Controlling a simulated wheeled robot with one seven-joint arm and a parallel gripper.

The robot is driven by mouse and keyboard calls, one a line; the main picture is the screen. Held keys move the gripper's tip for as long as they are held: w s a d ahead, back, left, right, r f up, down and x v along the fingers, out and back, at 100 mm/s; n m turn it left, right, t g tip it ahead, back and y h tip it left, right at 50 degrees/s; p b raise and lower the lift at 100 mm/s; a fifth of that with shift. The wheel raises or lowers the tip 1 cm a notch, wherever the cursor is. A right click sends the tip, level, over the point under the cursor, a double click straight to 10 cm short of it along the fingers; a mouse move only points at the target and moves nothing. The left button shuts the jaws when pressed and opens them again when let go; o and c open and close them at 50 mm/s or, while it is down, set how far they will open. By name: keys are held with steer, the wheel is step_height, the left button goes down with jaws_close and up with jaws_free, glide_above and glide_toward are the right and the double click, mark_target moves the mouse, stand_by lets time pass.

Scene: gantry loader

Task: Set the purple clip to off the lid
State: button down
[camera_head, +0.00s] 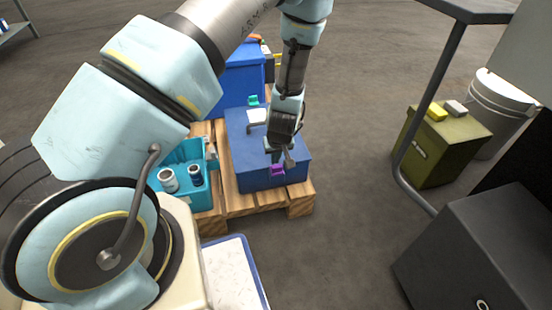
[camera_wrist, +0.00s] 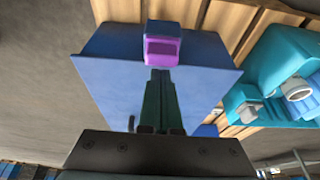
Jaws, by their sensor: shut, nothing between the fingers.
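A blue box with a flat blue lid (camera_head: 240,140) stands on a wooden pallet. The purple clip (camera_head: 278,170) is at the front edge of this box. In the wrist view the purple clip (camera_wrist: 162,51) sits at the lid's edge, with a blue-grey block just beyond it. Whether the clip grips the lid or stands off it, I cannot tell. My gripper (camera_head: 283,158) is over the lid's front part, close to the clip. In the wrist view my gripper (camera_wrist: 160,78) has its fingers together, empty, pointing at the clip; contact is unclear.
A teal clip (camera_head: 253,100) shows at the lid's far edge. A teal crate (camera_head: 205,195) with cans stands left of the box, and a taller blue bin (camera_head: 240,80) behind it. The pallet (camera_head: 240,205) carries them. An olive box (camera_head: 440,155) and table leg stand right; floor between is clear.

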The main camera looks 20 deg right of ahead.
steer(key=w, duration=0.3)
steer(key=shift+w+d+r, duration=0.2)
steer(key=p+v, duration=0.3)
steer(key=v, duration=0.7)
steer(key=shift+s, duration=0.15)
steer(key=shift+f, duration=0.15)
steer(key=s+a+r+g, duration=0.1)
steer(key=s+a+r, duration=0.1)
steer(key=a+r, duration=1.05)
steer(key=s+a+r+g, duration=0.1)
steer(key=a+r, duration=0.9)
steer(key=a, duration=0.6)
step_height(320, 180, up, 29)
steer(key=p, duration=2.9)
steer(key=shift+s+r, duration=0.2)
steer(key=shift+r, duration=0.05)
